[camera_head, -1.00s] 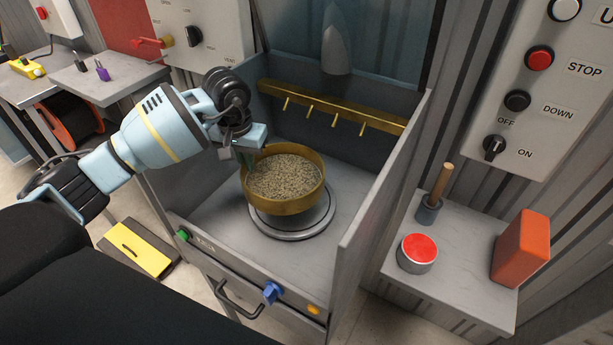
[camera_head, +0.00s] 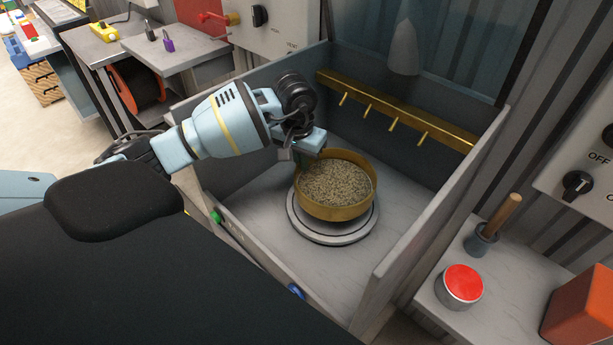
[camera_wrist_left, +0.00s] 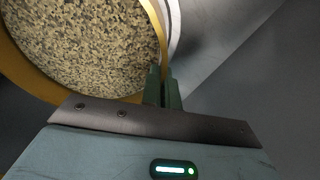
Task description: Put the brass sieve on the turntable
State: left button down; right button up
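The brass sieve (camera_head: 338,211), a round brass-coloured pan full of pale speckled grains, is level over the round grey turntable (camera_head: 325,235) inside the grey booth. It looks roughly centred there; I cannot tell whether its base touches. My left gripper (camera_head: 303,160) is at the sieve's left rim. In the left wrist view the fingers (camera_wrist_left: 163,82) are close together on the brass wall of the sieve (camera_wrist_left: 158,28), and part of the turntable's pale edge shows beyond. The middle of the turntable is hidden under the sieve. My right gripper is not in view.
The booth's right wall (camera_head: 430,225) and its back brass hook rail (camera_head: 395,108) enclose the turntable. A grey nozzle (camera_head: 405,48) hangs above. A side shelf at right holds a red button (camera_head: 464,283), a wooden-handled tool (camera_head: 492,228) and an orange block (camera_head: 582,308).

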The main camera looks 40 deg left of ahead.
aim_at(302, 175)
pick_arm(q)
jog(key=shift+r, duration=0.2)
jog(key=shift+f, duration=0.3)
notch_tip(302, 175, down, 5)
jog(key=shift+r+b, duration=0.2)
jog(key=shift+b, duration=0.7)
jog(key=shift+r, duration=0.15)
jog(key=shift+w, duration=0.1)
jog(key=c, duration=2.1)
grip_release()
jog(key=shift+f, duration=0.25)
jog(key=shift+c, duration=0.2)
jog(key=o, duration=0.5)
jog(key=shift+c, duration=0.2)
